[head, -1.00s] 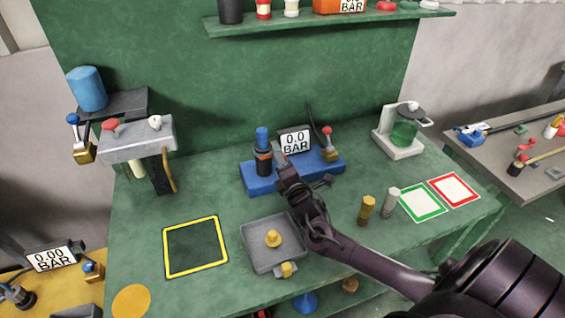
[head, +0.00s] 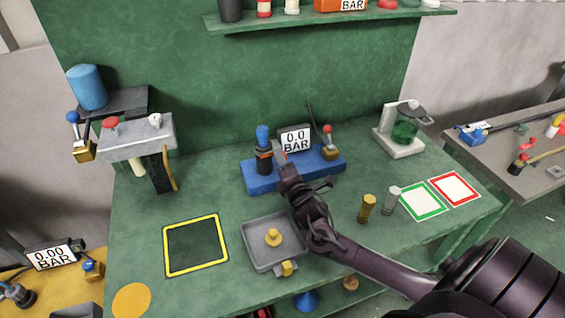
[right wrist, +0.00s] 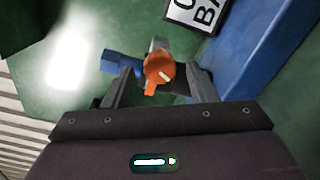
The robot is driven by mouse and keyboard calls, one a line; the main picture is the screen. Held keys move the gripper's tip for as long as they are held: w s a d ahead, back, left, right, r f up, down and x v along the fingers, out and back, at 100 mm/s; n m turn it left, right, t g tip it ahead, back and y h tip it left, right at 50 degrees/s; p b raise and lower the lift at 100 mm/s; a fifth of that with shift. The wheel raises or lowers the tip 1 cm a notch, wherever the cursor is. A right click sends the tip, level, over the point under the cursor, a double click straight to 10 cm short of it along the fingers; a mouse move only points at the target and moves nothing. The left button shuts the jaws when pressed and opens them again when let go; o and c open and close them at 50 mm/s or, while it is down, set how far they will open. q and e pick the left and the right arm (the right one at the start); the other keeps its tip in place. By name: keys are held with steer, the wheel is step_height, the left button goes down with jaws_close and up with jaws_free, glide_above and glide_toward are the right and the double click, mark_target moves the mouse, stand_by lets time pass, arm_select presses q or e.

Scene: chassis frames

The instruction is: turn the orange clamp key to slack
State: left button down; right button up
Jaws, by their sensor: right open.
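The orange clamp key (right wrist: 160,72) shows in the right wrist view, with a pale mark on its face. My right gripper (right wrist: 155,84) is open, with one finger on each side of the key; I cannot tell whether either finger touches it. In the head view my right gripper (head: 284,163) is at the front of the blue base (head: 318,164), just right of the black cylinder with a blue cap (head: 263,140). The gripper largely hides the key there. My left gripper is not in view.
A gauge reading 0.0 BAR (head: 295,139) and a red-tipped lever (head: 328,140) stand on or behind the base. A grey tray (head: 252,255) with yellow pieces lies in front. Two small posts, brass (head: 367,209) and grey (head: 391,202), stand right of my forearm.

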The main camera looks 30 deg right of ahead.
steer(key=b+v, duration=0.1)
steer(key=v, duration=0.6)
steer(key=shift+f, duration=0.1)
stand_by(0.4)
